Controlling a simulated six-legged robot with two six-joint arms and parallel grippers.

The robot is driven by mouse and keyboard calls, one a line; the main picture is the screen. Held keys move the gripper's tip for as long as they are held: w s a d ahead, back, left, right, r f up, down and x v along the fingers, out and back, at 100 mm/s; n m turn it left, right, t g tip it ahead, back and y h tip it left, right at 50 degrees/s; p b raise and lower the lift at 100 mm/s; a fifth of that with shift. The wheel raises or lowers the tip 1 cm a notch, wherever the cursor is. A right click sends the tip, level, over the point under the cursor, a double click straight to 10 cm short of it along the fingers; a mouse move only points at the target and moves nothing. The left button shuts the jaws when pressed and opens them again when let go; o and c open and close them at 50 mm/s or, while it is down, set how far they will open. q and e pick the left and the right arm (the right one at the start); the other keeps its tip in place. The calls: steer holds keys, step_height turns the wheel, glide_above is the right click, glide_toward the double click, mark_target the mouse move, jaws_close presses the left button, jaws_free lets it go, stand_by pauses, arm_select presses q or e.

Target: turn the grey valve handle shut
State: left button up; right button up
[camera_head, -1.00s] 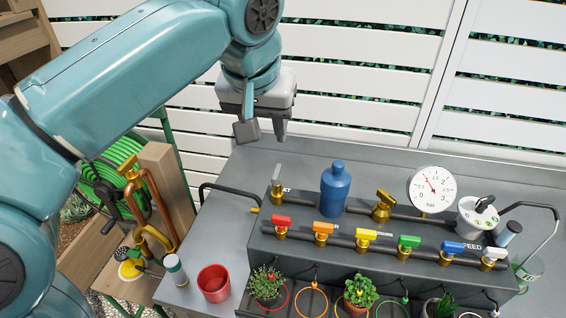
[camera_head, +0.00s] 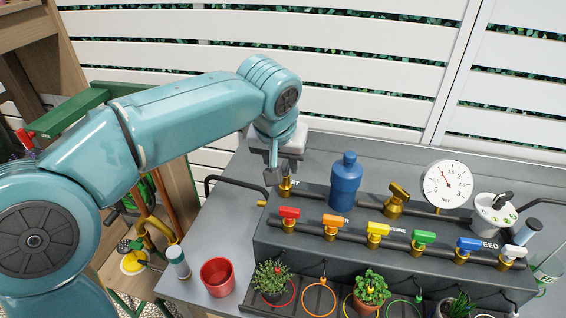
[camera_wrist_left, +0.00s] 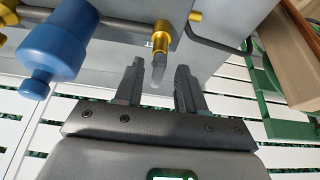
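The grey valve handle (camera_wrist_left: 158,68) is a small flat lever on a brass valve body (camera_wrist_left: 163,32). In the left wrist view its tip points into the gap between my finger ends, with space on both sides. In the head view the brass valve body (camera_head: 286,186) stands at the left end of the rear pipe, and my gripper hides the handle. My left gripper (camera_head: 284,170) is right above it, pointing down. Its two dark fingers (camera_wrist_left: 158,84) are apart, on either side of the handle tip, not visibly touching it. My right gripper is not in view.
A blue canister (camera_head: 345,185) stands close right of the valve. Beyond it are a brass fitting (camera_head: 397,197), a pressure gauge (camera_head: 447,188) and a white dial unit (camera_head: 494,213). Several coloured valves, such as the red one (camera_head: 289,214), line the front. A red pot (camera_head: 217,277) stands front left.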

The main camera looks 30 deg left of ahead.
arm_select(q)
steer(key=shift+w+f, duration=0.15)
steer(key=shift+f, duration=0.1)
jaws_close()
steer(key=shift+r, duration=0.1)
steer(key=shift+m, duration=0.3)
steer(key=m+h+p, duration=0.1)
steer(key=m, duration=0.2)
steer(key=a+m+h+p, duration=0.1)
steer(key=m+p, duration=0.1)
steer(key=m, duration=0.1)
steer(key=m+h+p, duration=0.1)
steer(key=m+p, duration=0.1)
steer(key=shift+w+a+r+m+h, duration=0.1)
steer(key=shift+a+r+m+h, duration=0.05)
steer(key=shift+a+m+h, duration=0.2)
steer(key=m+g+p, duration=0.1)
steer(key=m, duration=0.1)
steer(key=m+g+h+p, duration=0.1)
steer(key=m+p, duration=0.1)
steer(key=m, duration=0.1)
steer(key=w+m+g+h+p, duration=0.1)
steer(key=m, duration=0.2)
steer(key=shift+a+m, duration=0.25)
steer(key=shift+m+p, duration=0.3)
